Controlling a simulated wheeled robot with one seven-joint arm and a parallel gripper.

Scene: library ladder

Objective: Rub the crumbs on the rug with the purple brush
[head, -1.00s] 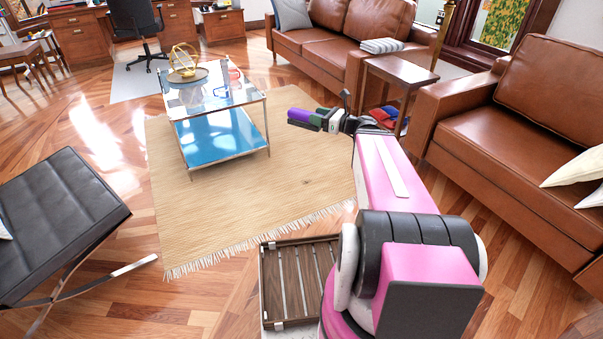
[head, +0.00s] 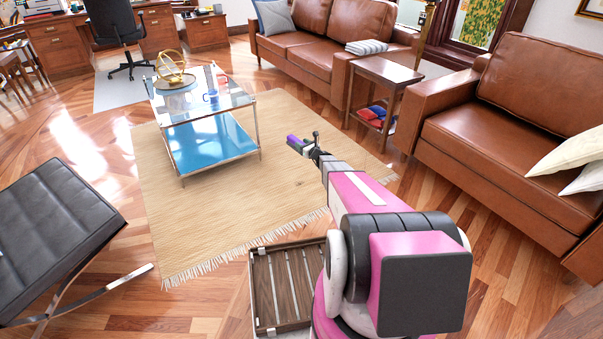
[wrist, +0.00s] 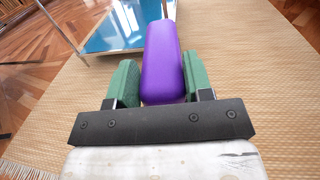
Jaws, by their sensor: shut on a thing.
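The purple brush (head: 292,138) is in my gripper (head: 304,147), held over the rug (head: 235,215) to the right of the glass table. In the wrist view the brush (wrist: 162,62) points away from me between the two green fingers of my gripper (wrist: 160,85), which are shut on it. The beige woven rug (wrist: 245,90) lies below. A small dark patch (head: 299,183), perhaps the crumbs, shows on the rug below and in front of the arm. I cannot make out single crumbs. The brush's underside is hidden.
The glass table (head: 205,130) with a blue lower shelf stands on the rug just left of the brush. A wooden side table (head: 388,72) and a brown armchair (head: 490,130) stand right. A black leather seat (head: 60,230) is at left. The front of the rug is clear.

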